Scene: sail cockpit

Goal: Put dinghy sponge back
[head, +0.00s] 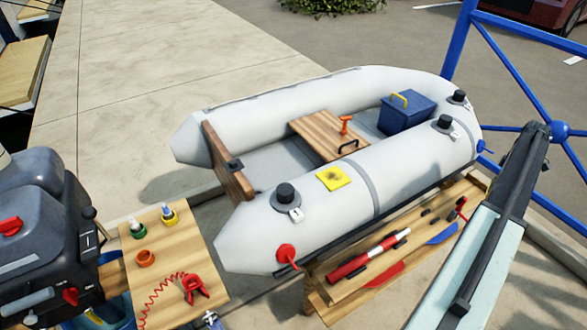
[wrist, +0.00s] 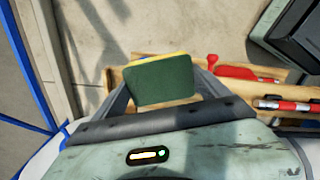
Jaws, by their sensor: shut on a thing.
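A dinghy sponge (wrist: 163,82), dark green with a yellow layer along its far edge, is held in my gripper (wrist: 163,88) in the wrist view. The jaws are shut on it from the left and right sides. It is held above or in front of a wooden shelf (wrist: 122,76); the gap cannot be judged. In the head view my arm reaches in at the right, and the gripper and sponge are out of the picture. The grey inflatable dinghy (head: 300,218) rests above the wooden shelf, with a flat yellow square (head: 333,179) on its near tube.
The shelf holds a red and white tube (head: 368,256) and red and blue flat pieces. A blue box (head: 407,112) sits in the dinghy. Blue railing (head: 515,62) stands at right. A wooden side table (head: 178,240) with small bottles and a dark outboard motor (head: 40,235) are at left.

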